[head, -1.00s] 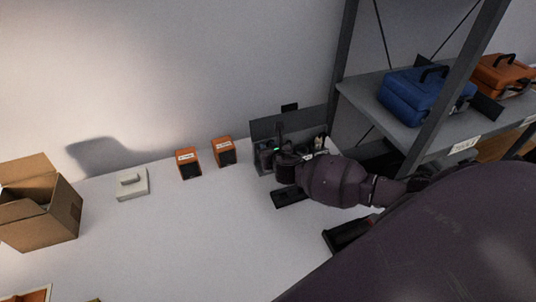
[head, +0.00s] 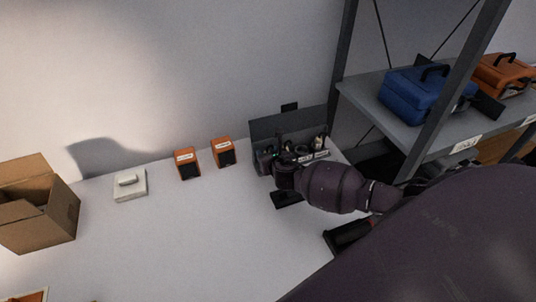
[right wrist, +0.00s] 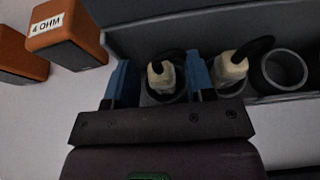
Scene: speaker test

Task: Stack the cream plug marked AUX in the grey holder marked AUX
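My right gripper (head: 280,164) is low over the dark grey rack (head: 283,127) at the back of the table. In the right wrist view the right gripper (right wrist: 159,65) is open, its blue fingers apart. A cream plug (right wrist: 161,79) with a dark cable shows between the fingers with gaps at both sides, in or over a round holder. A second cream plug (right wrist: 231,67) stands at a holder to the right. An empty grey ring holder (right wrist: 284,70) is further right. I cannot read any AUX mark. My left gripper is not in view.
Two orange speakers (head: 187,164) (head: 223,152) stand left of the rack. A pale block (head: 130,186) and a cardboard box (head: 38,208) are further left. A shelf with a blue case (head: 412,95) is at the right. The middle of the table is clear.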

